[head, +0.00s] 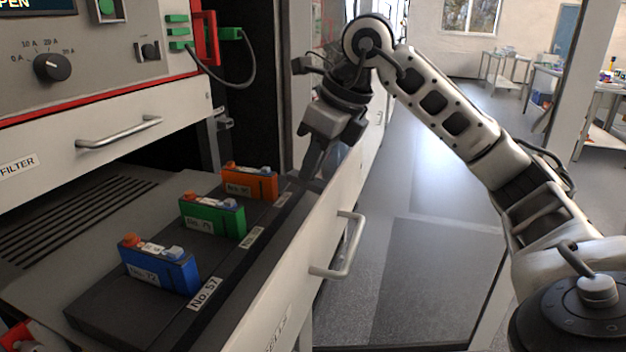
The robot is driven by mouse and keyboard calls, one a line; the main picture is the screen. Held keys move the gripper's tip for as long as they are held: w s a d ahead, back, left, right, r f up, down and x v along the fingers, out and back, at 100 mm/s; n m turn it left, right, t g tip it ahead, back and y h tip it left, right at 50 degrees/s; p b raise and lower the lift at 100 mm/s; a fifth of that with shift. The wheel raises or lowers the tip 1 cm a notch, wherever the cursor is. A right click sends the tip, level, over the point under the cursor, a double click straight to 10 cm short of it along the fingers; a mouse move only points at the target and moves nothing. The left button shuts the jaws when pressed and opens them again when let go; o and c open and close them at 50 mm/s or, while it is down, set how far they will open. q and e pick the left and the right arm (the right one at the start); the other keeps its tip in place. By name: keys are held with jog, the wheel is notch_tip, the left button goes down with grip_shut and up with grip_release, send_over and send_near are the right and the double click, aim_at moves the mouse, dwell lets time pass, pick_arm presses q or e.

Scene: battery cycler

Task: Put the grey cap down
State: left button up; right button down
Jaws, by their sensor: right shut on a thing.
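My right gripper (312,172) points down at the drawer's right rim, just right of the orange battery, with its fingers closed together. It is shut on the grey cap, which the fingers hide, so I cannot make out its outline. An orange battery (250,186), a green battery (212,221) and a blue battery (160,270) stand upright in a row on a dark tray (110,312) in the open drawer. Each has small coloured parts on top. My left gripper is not in view.
The drawer front (285,310) has a metal handle (342,250). A cabinet panel (100,110) with a knob and another handle overhangs the drawer at the left. A red and green connector (208,38) with a grey cable hangs behind. Open floor (430,240) lies to the right.

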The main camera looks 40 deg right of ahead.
notch_tip(320, 180, down, 2)
jog(key=shift+f, duration=0.2)
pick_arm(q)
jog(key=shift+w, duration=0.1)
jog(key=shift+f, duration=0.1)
pick_arm(e)
jog(key=shift+f, duration=0.1)
